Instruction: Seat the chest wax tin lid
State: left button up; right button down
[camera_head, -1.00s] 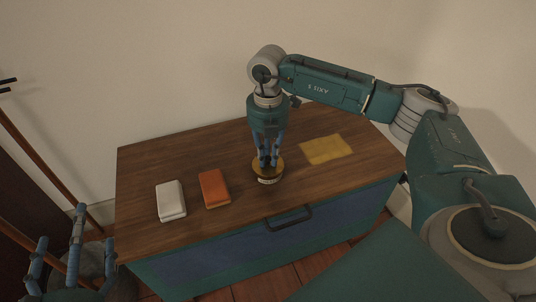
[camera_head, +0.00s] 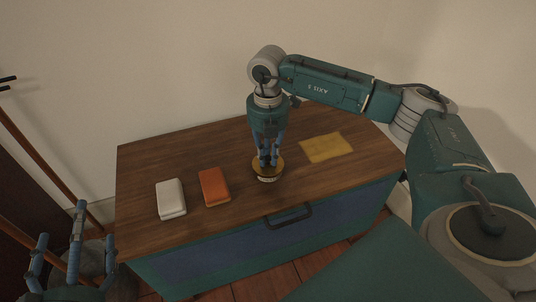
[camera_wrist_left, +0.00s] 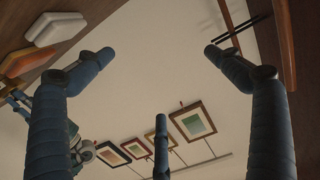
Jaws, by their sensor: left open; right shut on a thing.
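The wax tin (camera_head: 267,179) stands on the wooden top of the chest (camera_head: 140,178), near its front middle; only a pale strip of its side shows. The gold round lid (camera_head: 276,171) is over the tin. My right gripper (camera_head: 268,163) points straight down from above and is shut on the lid. I cannot tell whether the lid touches the tin's rim or sits flush, as the fingers hide part of it. My left gripper (camera_head: 74,236) is open and empty off the chest's left side; its spread fingers also show in the left wrist view (camera_wrist_left: 160,85).
An orange block (camera_head: 214,187) and a white block (camera_head: 171,199) lie left of the tin. A yellow cloth (camera_head: 327,148) lies flat to the right. The chest's drawer front has a dark handle (camera_head: 289,217). Framed pictures (camera_wrist_left: 193,122) hang on a wall.

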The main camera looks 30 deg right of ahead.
pick_arm(q)
jog(key=shift+s+a+f, duration=0.1)
jog(key=shift+f, duration=0.35)
jog(key=shift+a+f+g, duration=0.1)
jog(key=shift+f+g, duration=0.2)
jog(key=shift+g, duration=0.1)
pick_arm(e)
jog(key=shift+f, duration=0.1)
pick_arm(q)
jog(key=shift+r, duration=0.1)
pick_arm(e)
jog(key=c, duration=1.6)
grip_release()
jog(key=shift+o, duration=0.2)
